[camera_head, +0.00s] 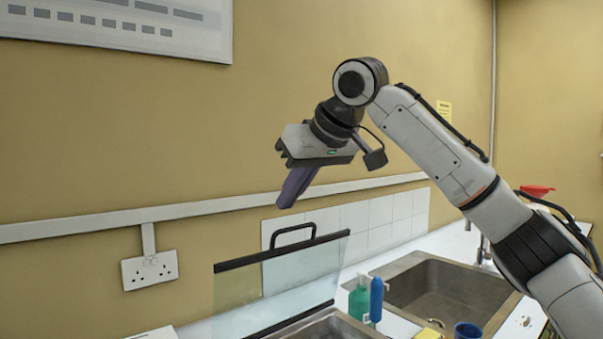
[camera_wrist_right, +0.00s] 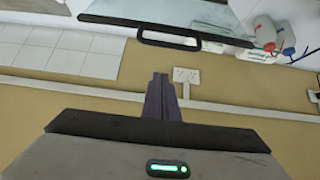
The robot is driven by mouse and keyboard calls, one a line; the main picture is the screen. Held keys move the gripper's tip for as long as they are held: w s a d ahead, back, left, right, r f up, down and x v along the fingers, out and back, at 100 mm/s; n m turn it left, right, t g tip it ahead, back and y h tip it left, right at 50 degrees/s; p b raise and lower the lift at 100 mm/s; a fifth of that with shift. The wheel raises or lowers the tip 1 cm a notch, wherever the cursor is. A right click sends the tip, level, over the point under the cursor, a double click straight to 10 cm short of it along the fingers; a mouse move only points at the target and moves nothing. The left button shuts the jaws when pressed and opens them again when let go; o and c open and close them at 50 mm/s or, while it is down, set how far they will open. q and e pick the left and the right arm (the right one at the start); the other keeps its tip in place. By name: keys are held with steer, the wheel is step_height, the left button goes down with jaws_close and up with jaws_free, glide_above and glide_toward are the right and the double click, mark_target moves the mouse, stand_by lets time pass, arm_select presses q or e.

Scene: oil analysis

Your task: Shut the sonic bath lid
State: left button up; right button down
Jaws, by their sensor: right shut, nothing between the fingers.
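The sonic bath lid (camera_head: 310,268) is a clear panel with a black edge and a black loop handle (camera_head: 292,235). It stands raised, open, at the back of the steel bath (camera_head: 335,328), which is cut off by the lower edge of the head view. My right gripper (camera_head: 287,203) is shut and empty, its purple fingers pointing down, above the handle and apart from it in the picture. In the right wrist view the lid (camera_wrist_right: 215,17) and its handle (camera_wrist_right: 168,39) show at the top, beyond the shut fingertips (camera_wrist_right: 160,76). My left gripper is out of view.
A sink (camera_head: 440,290) is set in the counter at the right. The wall carries a socket (camera_head: 150,270) and a trunking rail (camera_head: 200,209) behind the lid.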

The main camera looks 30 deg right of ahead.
mark_target(299, 226)
steer(key=shift+s+d+f, duration=0.2)
steer(key=shift+s+f, duration=0.5)
steer(key=shift+f, duration=0.3)
steer(key=shift+s+f, duration=0.2)
steer(key=shift+s, duration=0.3)
steer(key=shift+s+f, duration=0.1)
steer(key=shift+f, duration=0.1)
